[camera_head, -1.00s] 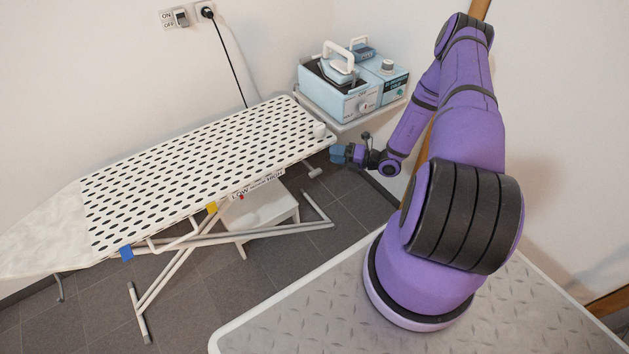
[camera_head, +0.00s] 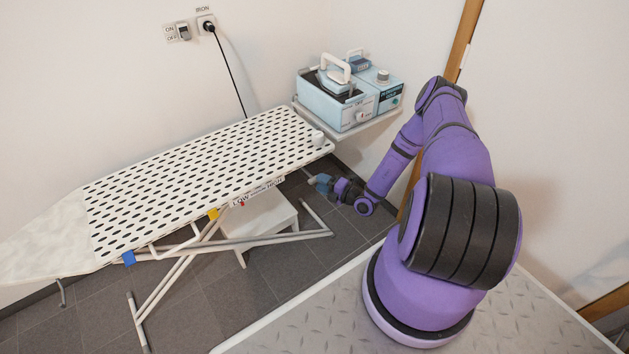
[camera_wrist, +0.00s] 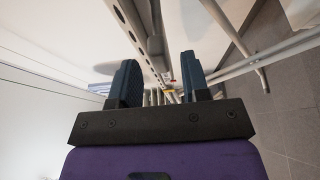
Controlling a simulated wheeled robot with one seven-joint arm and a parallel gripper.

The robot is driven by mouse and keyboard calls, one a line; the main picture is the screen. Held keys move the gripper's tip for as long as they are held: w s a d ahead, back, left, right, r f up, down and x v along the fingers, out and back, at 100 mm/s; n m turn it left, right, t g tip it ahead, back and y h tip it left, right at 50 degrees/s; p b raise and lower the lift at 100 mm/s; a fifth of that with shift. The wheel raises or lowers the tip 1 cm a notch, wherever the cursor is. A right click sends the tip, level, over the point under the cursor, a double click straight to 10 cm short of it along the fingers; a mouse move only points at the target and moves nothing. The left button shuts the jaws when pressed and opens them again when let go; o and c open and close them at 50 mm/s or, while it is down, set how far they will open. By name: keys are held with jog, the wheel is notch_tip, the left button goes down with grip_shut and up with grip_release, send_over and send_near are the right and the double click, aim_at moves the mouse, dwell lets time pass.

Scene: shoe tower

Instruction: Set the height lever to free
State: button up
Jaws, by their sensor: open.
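The ironing board (camera_head: 200,180) has a perforated white top and crossed grey legs. A height scale marked LOW to HIGH (camera_head: 258,192) runs along its near edge, with a small red mark near LOW. A small grey lever end (camera_head: 307,172) seems to show under the board's right end, largely hidden by my gripper. My gripper (camera_head: 318,183) is just below that end, pointing left. In the wrist view my open fingers (camera_wrist: 162,78) point along the board's underside, with grey bars beyond them. I cannot tell whether the lever lies between them.
A blue steam iron station (camera_head: 350,100) stands on a wall shelf (camera_head: 375,121) behind my gripper. A plugged cord (camera_head: 230,65) hangs on the wall. Floor to the right of the legs is clear.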

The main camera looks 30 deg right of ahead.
aim_at(308, 174)
jog(key=shift+x, duration=1.7)
grip_shut()
